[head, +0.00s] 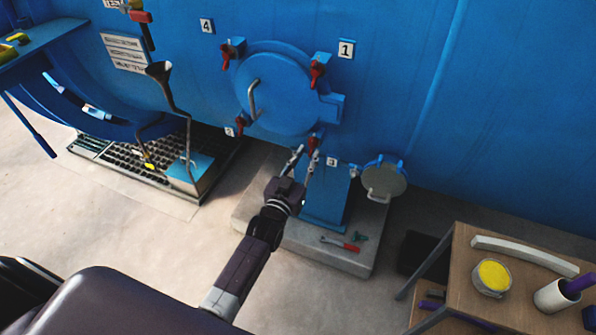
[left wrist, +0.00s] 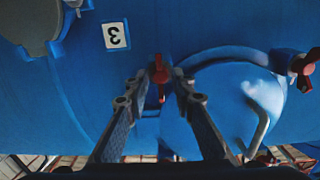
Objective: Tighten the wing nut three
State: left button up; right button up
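Wing nut three (head: 314,145) is red and sits at the lower edge of the round blue door (head: 285,95), beside the plate marked 3 (head: 331,161). My left gripper (head: 303,158) reaches up to it from below. In the left wrist view, wing nut three (left wrist: 159,73) shows between and just beyond the two spread fingertips of my left gripper (left wrist: 157,80), with gaps on both sides. The plate marked 3 (left wrist: 115,36) appears upside down there. My left gripper is open and holds nothing. My right gripper is not in view.
Other red wing nuts sit around the door, one (head: 317,70) near plate 1 and one (head: 228,52) near plate 4. A small round hatch (head: 384,180) is at right. A red-handled tool (head: 340,244) lies on the concrete plinth. A wooden table (head: 462,240) stands at lower right.

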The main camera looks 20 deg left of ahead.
pick_arm(q)
jog(key=s, duration=0.7)
jog(key=shift+s, duration=0.3)
jog(key=shift+a, duration=0.1)
jog(key=s+d+f+m+g, duration=0.1)
jog(key=s+f+g, duration=0.45)
jog(key=f, duration=1.05)
jog(key=s+d+f+g, duration=0.1)
jog(key=s+f+g, duration=0.2)
jog(key=s+f, duration=0.9)
jog(key=s+a+f+g, duration=0.1)
jog(key=s+f+g, duration=0.1)
jog(key=s+f, duration=0.5)
jog(key=s+a+f+g, duration=0.2)
jog(key=s+f, duration=0.5)
jog(key=s, duration=0.7)
jog(key=s+a+f+g, duration=0.2)
jog(key=s+f+g, duration=0.2)
jog(key=s+f, duration=0.3)
jog(key=s, duration=0.3)
jog(key=shift+s+f+m+y+b, duration=0.2)
jog(key=shift+f+m+y+b, duration=0.1)
jog(key=shift+m+b, duration=0.1)
